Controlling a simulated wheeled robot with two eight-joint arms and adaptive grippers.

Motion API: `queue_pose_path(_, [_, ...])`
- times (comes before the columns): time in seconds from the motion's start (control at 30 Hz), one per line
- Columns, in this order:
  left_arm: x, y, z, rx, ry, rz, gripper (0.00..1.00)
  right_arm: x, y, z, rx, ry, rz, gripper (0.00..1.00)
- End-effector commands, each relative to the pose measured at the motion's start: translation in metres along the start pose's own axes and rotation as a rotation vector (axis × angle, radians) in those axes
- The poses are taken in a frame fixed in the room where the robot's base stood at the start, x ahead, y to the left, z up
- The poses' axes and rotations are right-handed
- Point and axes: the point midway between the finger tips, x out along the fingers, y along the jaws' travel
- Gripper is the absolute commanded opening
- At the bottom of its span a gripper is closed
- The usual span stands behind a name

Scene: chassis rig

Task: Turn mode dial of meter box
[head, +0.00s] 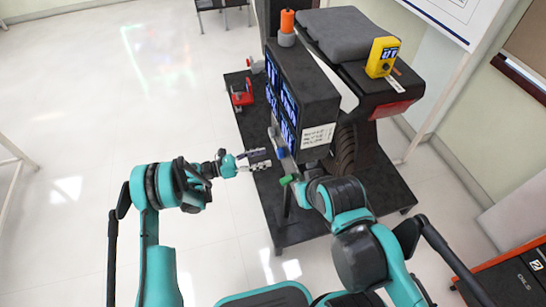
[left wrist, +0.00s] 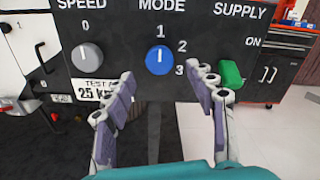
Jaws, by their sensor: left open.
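The meter box panel shows in the left wrist view (left wrist: 120,82), with a round blue mode dial (left wrist: 159,57) under the word MODE. The white mark on the dial points up at 1; 2 and 3 lie to its right. My left gripper (left wrist: 166,84) is open, its fingers below and to either side of the dial, with nothing between them. In the head view the left gripper (head: 262,159) is beside the panel, apart from the blue dial (head: 281,153). My right arm reaches toward the panel's near end; I see no fingers of its gripper.
A grey speed knob (left wrist: 88,56) is left of the dial and a green supply switch (left wrist: 230,74) is right of it, close to the right finger. A black box with blue displays (head: 283,88) stands above the panel.

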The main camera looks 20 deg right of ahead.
Motion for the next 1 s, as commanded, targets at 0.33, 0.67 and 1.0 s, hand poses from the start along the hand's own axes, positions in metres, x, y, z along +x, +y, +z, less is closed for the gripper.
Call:
queue_pose_path(0.33, [0.043,0.000,-0.001,0.002,0.001,-0.001,0.56,0.012,0.000,0.009,0.000,0.000,0.000,0.00])
queue_pose_path(0.67, [0.045,0.001,0.000,0.002,0.001,0.001,0.45,0.012,0.000,0.008,0.000,0.000,0.000,0.00])
queue_pose_path(1.0, [0.045,0.001,0.000,0.005,0.001,0.001,0.06,0.012,0.000,0.008,0.000,0.000,0.000,0.00])
